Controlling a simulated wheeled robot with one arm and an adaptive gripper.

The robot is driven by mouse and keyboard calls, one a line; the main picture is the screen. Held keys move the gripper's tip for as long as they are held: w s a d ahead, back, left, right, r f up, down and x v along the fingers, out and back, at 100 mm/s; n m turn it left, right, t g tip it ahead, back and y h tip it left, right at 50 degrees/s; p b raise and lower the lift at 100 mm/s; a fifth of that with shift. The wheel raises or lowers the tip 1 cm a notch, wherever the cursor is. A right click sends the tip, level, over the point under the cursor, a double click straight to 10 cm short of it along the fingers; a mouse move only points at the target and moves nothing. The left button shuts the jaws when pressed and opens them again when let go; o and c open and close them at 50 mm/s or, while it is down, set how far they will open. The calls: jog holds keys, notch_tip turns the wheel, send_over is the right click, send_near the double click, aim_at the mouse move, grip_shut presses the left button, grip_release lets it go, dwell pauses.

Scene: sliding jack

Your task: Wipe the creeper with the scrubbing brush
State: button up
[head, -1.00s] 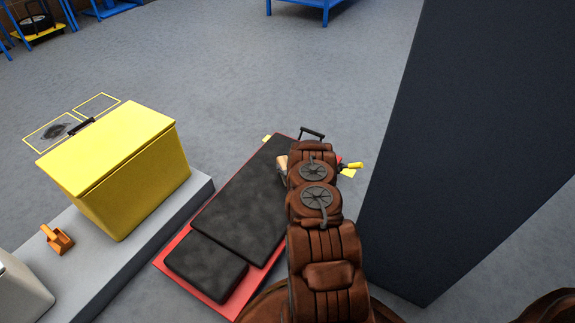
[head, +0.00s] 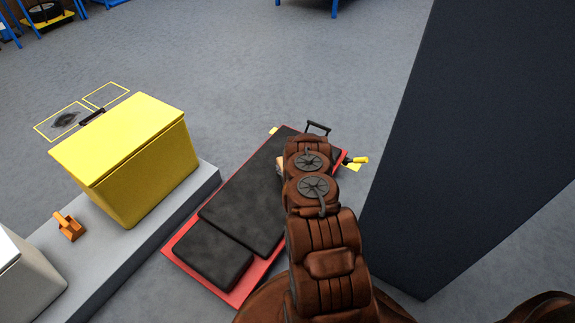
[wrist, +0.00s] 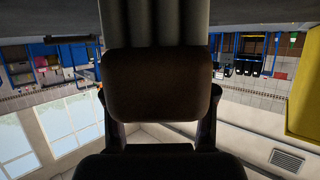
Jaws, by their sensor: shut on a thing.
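The creeper (head: 216,250) lies on the floor in the head view, with a red frame, dark stained pads and a black handle at its far end. My arm reaches over its far right part. A small tan piece, seemingly the scrubbing brush (head: 281,165), shows at the left edge of my arm; the rest is hidden. My gripper is hidden behind the arm in the head view. In the wrist view, dark parts of my gripper (wrist: 160,140) flank a brown block. It is shut on what seems to be the brush. Contact with the pad cannot be seen.
A yellow chest (head: 140,175) and an orange item (head: 69,227) stand on a grey platform (head: 180,210) at left. A dark tall block (head: 460,150) stands close at right. A yellow-handled tool (head: 358,161) is beside the creeper's far end. Open floor lies beyond.

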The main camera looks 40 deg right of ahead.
jog(key=shift+a, duration=0.15)
jog(key=shift+w+d, duration=0.25)
jog(key=shift+d, duration=0.65)
jog(key=shift+w+d, duration=0.2)
jog(key=shift+d, duration=0.65)
jog(key=shift+w+d+f+b, duration=0.1)
jog(key=shift+w+d+b, duration=0.2)
jog(key=shift+d, duration=0.55)
jog(key=shift+w+d+b, duration=0.15)
jog(key=shift+d+b, duration=0.2)
jog(key=shift+d, duration=0.55)
jog(key=shift+w+d+f+b, duration=0.1)
jog(key=shift+w+d+b, duration=0.2)
jog(key=shift+d, duration=0.55)
jog(key=shift+w+d+r+b, duration=0.1)
jog(key=shift+w+d+b, duration=0.2)
jog(key=shift+d+b, duration=0.55)
jog(key=shift+w+d+b, duration=0.25)
jog(key=shift+d+b, duration=0.15)
jog(key=shift+d, duration=0.75)
jog(key=shift+w+d+r, duration=0.15)
jog(key=shift+w+d, duration=0.05)
jog(key=shift+d, duration=0.2)
jog(key=shift+r, duration=0.1)
jog(key=shift+r+p, duration=1.1)
jog(key=shift+r, duration=1.9)
